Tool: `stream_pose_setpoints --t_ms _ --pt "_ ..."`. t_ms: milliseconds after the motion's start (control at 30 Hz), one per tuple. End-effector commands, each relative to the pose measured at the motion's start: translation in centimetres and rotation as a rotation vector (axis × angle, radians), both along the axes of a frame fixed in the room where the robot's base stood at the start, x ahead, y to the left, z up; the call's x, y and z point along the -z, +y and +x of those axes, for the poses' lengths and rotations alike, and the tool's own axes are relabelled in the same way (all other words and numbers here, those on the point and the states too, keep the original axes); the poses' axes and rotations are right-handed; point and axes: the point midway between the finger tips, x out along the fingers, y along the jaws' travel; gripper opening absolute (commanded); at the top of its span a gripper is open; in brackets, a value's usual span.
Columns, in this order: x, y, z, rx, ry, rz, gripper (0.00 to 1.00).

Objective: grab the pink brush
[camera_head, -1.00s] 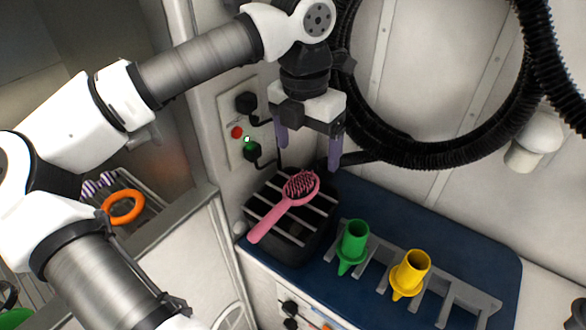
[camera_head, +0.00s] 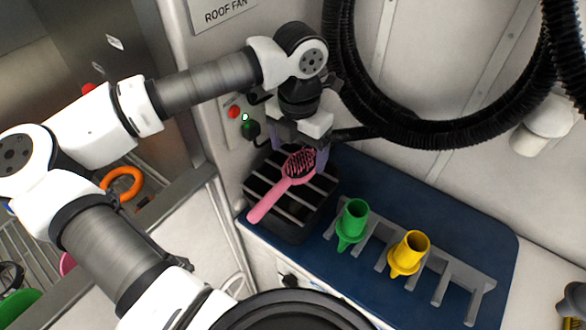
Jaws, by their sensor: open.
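The pink brush (camera_head: 272,200) lies bristles up on top of a black slatted box (camera_head: 306,208). Its handle points to the lower left and its head to the upper right. My gripper (camera_head: 299,155) is open and points down at the brush head. One purple finger shows just right of the head.
A grey rack (camera_head: 443,291) holding a green nozzle (camera_head: 352,222) and a yellow nozzle (camera_head: 409,253) stands right of the box on a blue mat (camera_head: 398,204). A black hose (camera_head: 440,157) loops behind. A wall panel with plugs sits behind my gripper.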

Motion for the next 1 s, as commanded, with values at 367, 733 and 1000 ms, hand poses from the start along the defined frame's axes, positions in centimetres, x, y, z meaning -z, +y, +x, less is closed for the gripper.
stream_pose_setpoints --t_ms 367,733,1000 --pt "4.1 0.2 -0.5 0.002 0.000 -0.001 0.85" --pt "4.1 0.2 -0.5 0.001 0.001 -0.001 0.60" --pt "4.0 0.2 -0.5 0.001 0.001 -0.001 0.35"
